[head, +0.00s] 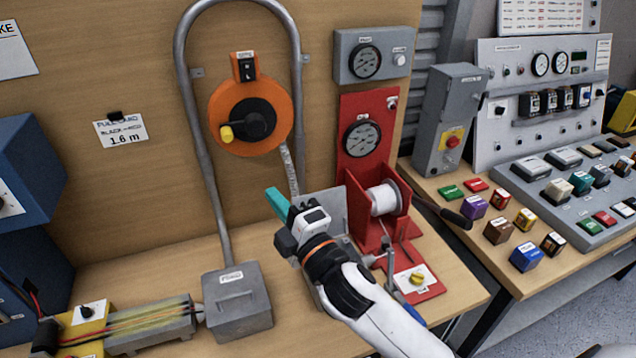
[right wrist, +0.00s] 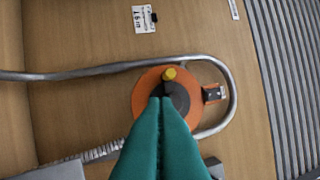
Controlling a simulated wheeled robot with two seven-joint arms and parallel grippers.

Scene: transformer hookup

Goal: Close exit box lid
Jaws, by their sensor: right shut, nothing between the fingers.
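My right gripper (head: 272,194) is shut and empty, its teal fingers pointing up and left in the head view. They also fill the lower middle of the right wrist view (right wrist: 161,101). In the head view a grey upright plate (head: 334,203), which looks like an open lid, stands just right of and behind the gripper. The box under it is mostly hidden by my right arm, so I cannot tell its lid's exact angle. Another grey box (head: 236,303) with a label on top stands at the left foot of the bent conduit, closed. My left gripper is not in view.
A bent metal conduit (head: 182,85) frames an orange reel (head: 221,104) on the wooden panel. A red stand with a white spool (head: 383,199) is close right of my gripper. Gauges (head: 365,61) hang above. Bare table lies between the left box and the panel.

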